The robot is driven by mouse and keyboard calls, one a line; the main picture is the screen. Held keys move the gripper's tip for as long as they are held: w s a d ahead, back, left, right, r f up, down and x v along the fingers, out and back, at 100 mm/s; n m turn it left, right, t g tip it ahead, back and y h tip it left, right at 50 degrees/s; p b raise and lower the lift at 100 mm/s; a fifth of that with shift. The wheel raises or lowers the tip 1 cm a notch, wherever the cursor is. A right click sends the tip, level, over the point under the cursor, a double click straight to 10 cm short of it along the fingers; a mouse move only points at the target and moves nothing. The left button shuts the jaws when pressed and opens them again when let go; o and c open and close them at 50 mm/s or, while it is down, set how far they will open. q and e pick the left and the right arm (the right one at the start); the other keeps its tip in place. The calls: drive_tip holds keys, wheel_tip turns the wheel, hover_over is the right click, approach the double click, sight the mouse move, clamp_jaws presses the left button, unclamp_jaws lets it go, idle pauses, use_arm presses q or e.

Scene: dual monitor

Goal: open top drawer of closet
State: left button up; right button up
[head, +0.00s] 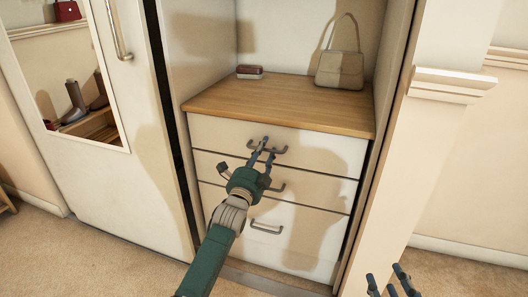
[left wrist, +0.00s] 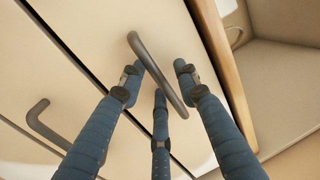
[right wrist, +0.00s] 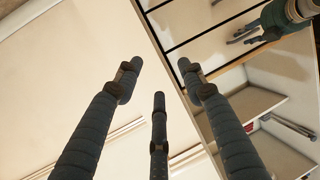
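The closet's top drawer (head: 325,150) is a cream front just under the wooden top and looks closed. Its dark bar handle (head: 281,151) is partly hidden by my left gripper (head: 263,148). In the left wrist view, this handle (left wrist: 152,66) runs slantwise between the spread fingers of my left gripper (left wrist: 160,85), which are open around it. I cannot tell whether any finger touches the bar. My right gripper (head: 392,283) is low at the right in the head view. In the right wrist view, its fingers (right wrist: 159,85) are apart with nothing between them.
Two more drawers with handles lie below, including the bottom drawer (head: 305,235). A mirrored door (head: 150,170) stands left, a white pillar (head: 440,130) right.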

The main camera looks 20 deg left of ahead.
use_arm(q)
drive_tip(key=shift+c, duration=0.3)
clamp_jaws()
